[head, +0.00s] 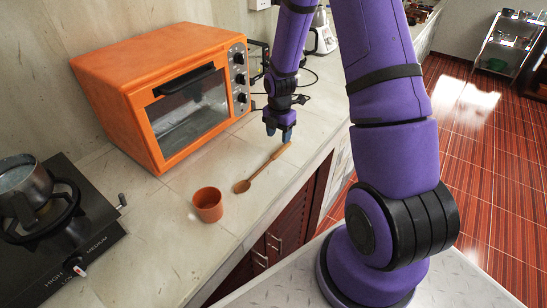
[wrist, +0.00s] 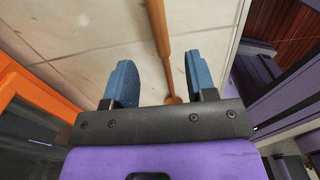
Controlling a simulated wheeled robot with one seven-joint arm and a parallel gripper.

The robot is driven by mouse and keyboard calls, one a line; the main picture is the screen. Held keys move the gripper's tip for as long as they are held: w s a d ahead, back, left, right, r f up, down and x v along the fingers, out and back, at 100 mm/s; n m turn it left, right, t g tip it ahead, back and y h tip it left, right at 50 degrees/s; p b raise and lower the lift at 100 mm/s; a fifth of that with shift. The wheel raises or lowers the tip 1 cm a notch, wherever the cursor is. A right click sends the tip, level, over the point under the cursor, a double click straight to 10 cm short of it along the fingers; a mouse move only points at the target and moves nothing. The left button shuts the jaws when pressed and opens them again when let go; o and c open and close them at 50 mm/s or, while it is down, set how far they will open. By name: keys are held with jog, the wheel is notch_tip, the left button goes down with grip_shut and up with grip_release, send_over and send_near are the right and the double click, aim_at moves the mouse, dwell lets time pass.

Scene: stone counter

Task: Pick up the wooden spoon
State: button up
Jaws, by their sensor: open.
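The wooden spoon (head: 260,170) lies on the stone counter (head: 216,167), its bowl toward the orange cup and its handle running back under my gripper (head: 282,133). In the wrist view the spoon (wrist: 162,40) runs lengthwise between the two blue fingers of my gripper (wrist: 160,83), nearer the right finger. The fingers are open and apart, with nothing held. I cannot tell the exact height of the fingertips above the counter.
An orange toaster oven (head: 165,95) stands left of my gripper. An orange cup (head: 208,204) stands in front of the spoon's bowl. A black stove (head: 70,235) with a pot (head: 24,187) is at the left. A coffee maker (head: 322,35) stands behind. The counter edge is close on the right.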

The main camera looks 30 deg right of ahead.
aim_at(277, 152)
jog(key=shift+s+a+f, duration=0.1)
jog(key=shift+a+f, duration=0.05)
jog(key=shift+f, duration=1)
jog(key=shift+a+f, duration=0.15)
jog(key=shift+f, duration=1)
jog(key=shift+s+a+f, duration=0.1)
jog(key=shift+a+f, duration=0.05)
jog(key=shift+f, duration=1)
grip_shut()
jog(key=shift+w+r, duration=0.1)
jog(key=shift+r, duration=0.05)
